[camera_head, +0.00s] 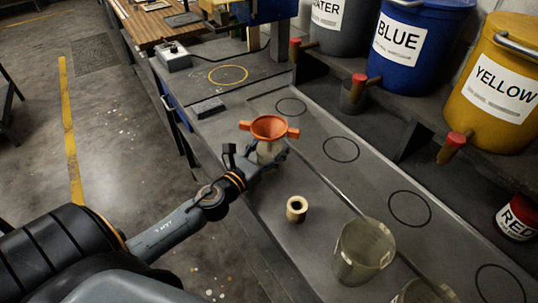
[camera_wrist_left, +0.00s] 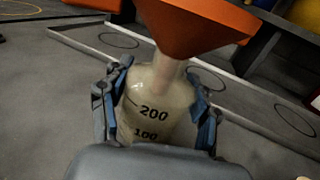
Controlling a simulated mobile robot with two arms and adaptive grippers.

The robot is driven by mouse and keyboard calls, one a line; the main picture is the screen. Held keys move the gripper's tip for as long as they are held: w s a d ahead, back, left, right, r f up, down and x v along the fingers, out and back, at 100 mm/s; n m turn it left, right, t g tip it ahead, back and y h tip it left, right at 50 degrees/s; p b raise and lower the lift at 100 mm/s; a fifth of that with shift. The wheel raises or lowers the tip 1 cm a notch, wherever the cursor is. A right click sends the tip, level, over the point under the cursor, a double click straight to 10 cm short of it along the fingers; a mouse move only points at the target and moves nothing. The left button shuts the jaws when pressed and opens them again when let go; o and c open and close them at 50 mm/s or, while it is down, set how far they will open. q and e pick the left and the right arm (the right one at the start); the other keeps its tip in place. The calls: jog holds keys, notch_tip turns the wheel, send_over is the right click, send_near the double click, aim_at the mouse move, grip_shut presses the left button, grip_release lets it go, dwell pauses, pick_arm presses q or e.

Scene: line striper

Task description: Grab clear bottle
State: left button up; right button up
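The clear bottle (camera_wrist_left: 158,105), with black marks reading 200 and 100, stands under an orange funnel (camera_head: 269,128) whose stem goes into its neck. In the head view the bottle (camera_head: 268,151) shows only partly, below the funnel and behind my fingers. My left gripper (camera_wrist_left: 158,88) has one finger on each side of the bottle, both against its walls; it also shows in the head view (camera_head: 270,158). The orange funnel fills the top of the wrist view (camera_wrist_left: 195,28). My right gripper is not in view.
A small tan ring-shaped piece (camera_head: 297,209) and a clear beaker (camera_head: 364,252) stand on the grey bench nearer the camera. Yellow (camera_head: 497,80), blue (camera_head: 415,45) and grey (camera_head: 345,22) drums with taps line the back. A grey control box (camera_head: 173,56) sits at the far end.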

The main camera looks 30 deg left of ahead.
pick_arm(q)
jog(key=shift+c, duration=1.3)
jog(key=shift+r, duration=0.15)
